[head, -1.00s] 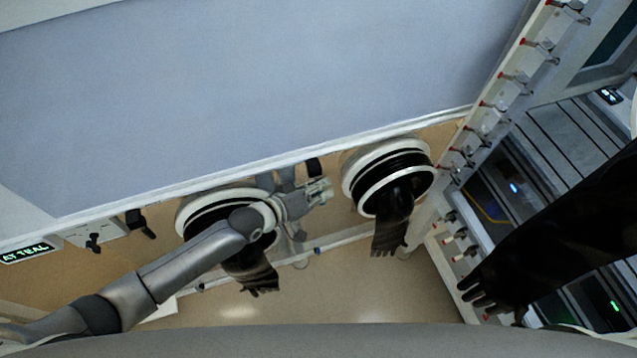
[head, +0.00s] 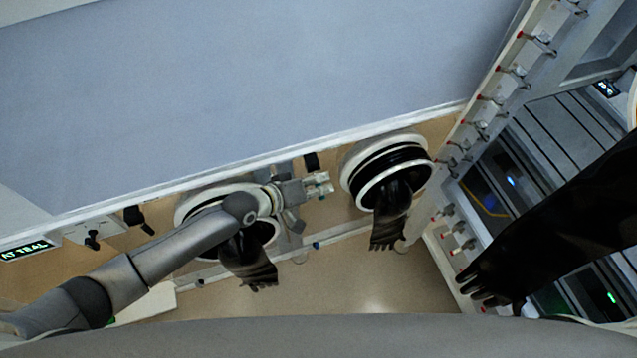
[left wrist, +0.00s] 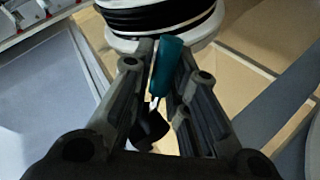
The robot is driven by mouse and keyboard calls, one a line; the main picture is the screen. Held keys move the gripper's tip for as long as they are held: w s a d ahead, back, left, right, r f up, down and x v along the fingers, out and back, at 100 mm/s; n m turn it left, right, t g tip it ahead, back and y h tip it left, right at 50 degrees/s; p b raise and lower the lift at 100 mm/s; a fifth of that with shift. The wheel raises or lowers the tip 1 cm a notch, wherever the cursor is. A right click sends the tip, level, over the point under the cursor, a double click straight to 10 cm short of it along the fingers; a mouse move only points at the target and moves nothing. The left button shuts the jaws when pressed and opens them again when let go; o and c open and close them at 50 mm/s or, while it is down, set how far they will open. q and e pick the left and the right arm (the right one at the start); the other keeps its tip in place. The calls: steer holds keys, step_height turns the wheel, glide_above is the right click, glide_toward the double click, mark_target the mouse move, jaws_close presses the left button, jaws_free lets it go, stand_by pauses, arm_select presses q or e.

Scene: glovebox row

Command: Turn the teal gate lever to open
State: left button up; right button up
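The teal gate lever (left wrist: 168,66) shows in the left wrist view as a short teal handle on a thin pale stem. It lies between the two fingers of my left gripper (left wrist: 168,82), near their tips. The fingers are apart, and contact with the handle cannot be made out. In the head view my left gripper (head: 322,185) points right, between two glove ports. My right gripper is not in view.
A glove port (head: 388,165) with a hanging black glove is just right of my left gripper. Another port (head: 200,205) is partly behind my left arm. A black knob (head: 312,162) is just above the gripper. A lit sign (head: 25,250) is at far left.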

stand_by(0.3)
arm_select(q)
steer(key=v, duration=1.2)
steer(key=shift+a, duration=0.1)
stand_by(0.5)
